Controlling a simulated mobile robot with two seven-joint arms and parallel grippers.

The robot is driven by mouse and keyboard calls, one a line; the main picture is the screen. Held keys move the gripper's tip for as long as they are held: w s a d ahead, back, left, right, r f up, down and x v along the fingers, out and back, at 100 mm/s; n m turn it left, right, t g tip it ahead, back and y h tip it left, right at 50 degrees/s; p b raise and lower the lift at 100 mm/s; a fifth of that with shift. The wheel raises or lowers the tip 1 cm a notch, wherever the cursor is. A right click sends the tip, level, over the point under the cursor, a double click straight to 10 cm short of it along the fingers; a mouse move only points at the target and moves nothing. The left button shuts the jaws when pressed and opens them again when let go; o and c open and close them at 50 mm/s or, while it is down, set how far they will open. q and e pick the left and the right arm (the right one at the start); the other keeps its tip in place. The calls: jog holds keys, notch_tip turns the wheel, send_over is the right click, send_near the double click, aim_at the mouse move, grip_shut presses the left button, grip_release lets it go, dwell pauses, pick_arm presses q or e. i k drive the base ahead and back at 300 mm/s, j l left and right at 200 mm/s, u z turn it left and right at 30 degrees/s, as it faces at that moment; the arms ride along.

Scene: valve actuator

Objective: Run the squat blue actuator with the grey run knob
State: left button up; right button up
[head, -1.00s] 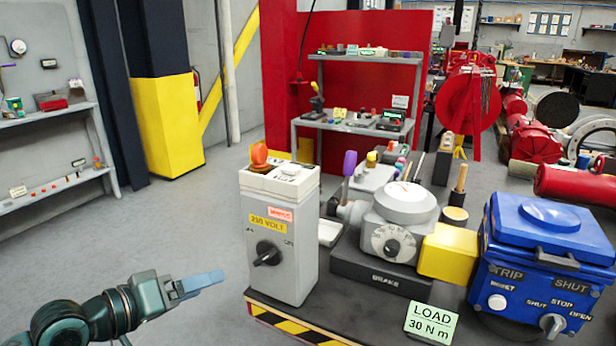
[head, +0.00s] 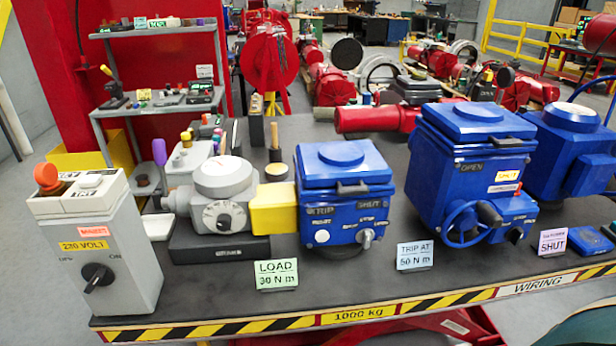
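The squat blue actuator (head: 343,165) stands on the dark bench in the middle of the head view, with its lid shut. Its grey run knob (head: 365,237) is at the lower right of its front face, under small SHUT, STOP and OPEN marks. A white RESET button (head: 322,237) is at the lower left of that face. A yellow coupling block (head: 273,208) joins the actuator's left side to the grey brake unit (head: 222,180). Neither of my grippers shows; a piece of what looks like my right arm (head: 590,322) is at the lower right edge.
A grey 230 VOLT switch box (head: 115,250) stands at the bench's left end. A taller blue actuator (head: 470,165) with a handwheel stands to the right, another beyond it. Cards reading LOAD 30 N m (head: 276,274) and TRIP AT 50 N m (head: 415,256) stand near the front edge.

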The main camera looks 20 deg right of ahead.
aim_at(364, 237)
jog(key=j+z, duration=0.15)
jog(key=z, duration=0.2)
jog(key=j+z, duration=0.1)
jog(key=z, duration=0.25)
jog(key=k+j+z, duration=0.1)
jog(key=z, duration=0.25)
